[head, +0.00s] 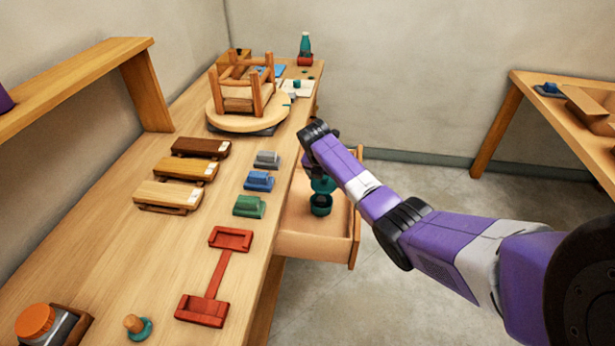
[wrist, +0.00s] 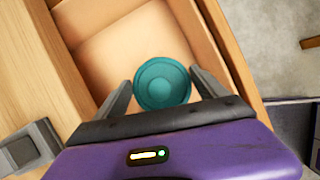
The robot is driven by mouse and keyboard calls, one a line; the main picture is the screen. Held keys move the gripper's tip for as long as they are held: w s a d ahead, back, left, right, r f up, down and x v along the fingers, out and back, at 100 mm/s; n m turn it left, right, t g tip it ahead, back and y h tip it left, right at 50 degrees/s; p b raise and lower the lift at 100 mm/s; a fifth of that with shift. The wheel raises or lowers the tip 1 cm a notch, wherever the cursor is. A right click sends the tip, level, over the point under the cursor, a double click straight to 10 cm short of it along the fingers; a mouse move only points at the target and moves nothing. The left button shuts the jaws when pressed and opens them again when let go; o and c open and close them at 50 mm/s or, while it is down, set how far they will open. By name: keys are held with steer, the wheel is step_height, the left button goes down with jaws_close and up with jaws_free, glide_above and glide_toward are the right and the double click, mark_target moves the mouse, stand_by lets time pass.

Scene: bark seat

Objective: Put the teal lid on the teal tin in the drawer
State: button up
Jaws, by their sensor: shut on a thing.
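The teal lid (wrist: 162,84) is round with raised rings and sits between the two fingers of my gripper (wrist: 163,92) in the wrist view. My gripper is shut on it. In the head view the lid (head: 322,184) shows just below the end of my arm, over the open drawer (head: 290,245). The teal tin (head: 320,205) stands upright in the drawer, directly below the lid. A dark band shows between lid and tin; I cannot tell whether they touch. In the wrist view the lid hides the tin, and the drawer floor (wrist: 125,55) is bare around it.
The bench (head: 115,245) on the left holds a red bracket (head: 216,278), several coloured blocks, wooden planes and an upturned stool (head: 245,90) on a round board. The drawer's walls rise close around my gripper. Open floor lies right of the drawer.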

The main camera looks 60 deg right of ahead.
steer(key=shift+w+f, duration=0.35)
step_height(320, 180, down, 5)
steer(key=b, duration=0.5)
steer(key=shift+r, duration=0.15)
steer(key=shift+f+b, duration=0.55)
steer(key=shift+f, duration=0.3)
steer(key=shift+d+f, duration=0.15)
steer(key=shift+f, duration=0.4)
steer(key=o, duration=1.2)
steer(key=shift+o, duration=0.2)
steer(key=shift+r+p, duration=3.55)
steer(key=shift+p, duration=0.05)
